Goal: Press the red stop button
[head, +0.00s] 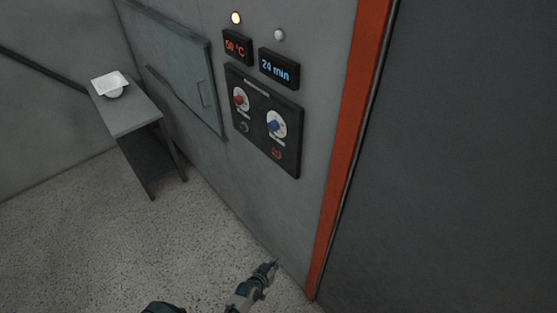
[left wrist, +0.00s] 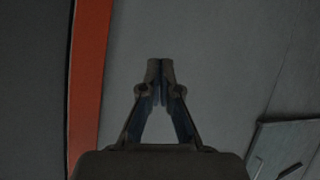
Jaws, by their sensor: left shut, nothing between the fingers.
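The red stop button (head: 277,153) is a small red round mark at the lower right of the dark control panel (head: 262,95) on the grey wall, in the head view. My left gripper (head: 273,263) is low in the head view, well below the panel and apart from it. Its fingers are shut and empty; they also show closed in the left wrist view (left wrist: 160,66), in front of bare grey wall. The button does not show in the left wrist view. My right gripper is in neither view.
A red knob (head: 240,99), a blue knob (head: 276,126) and a dark round button (head: 244,127) share the panel. Two displays (head: 238,47) (head: 279,68) sit above it. An orange strip (head: 350,140) stands right. A small table (head: 131,115) holds a white bowl (head: 112,85).

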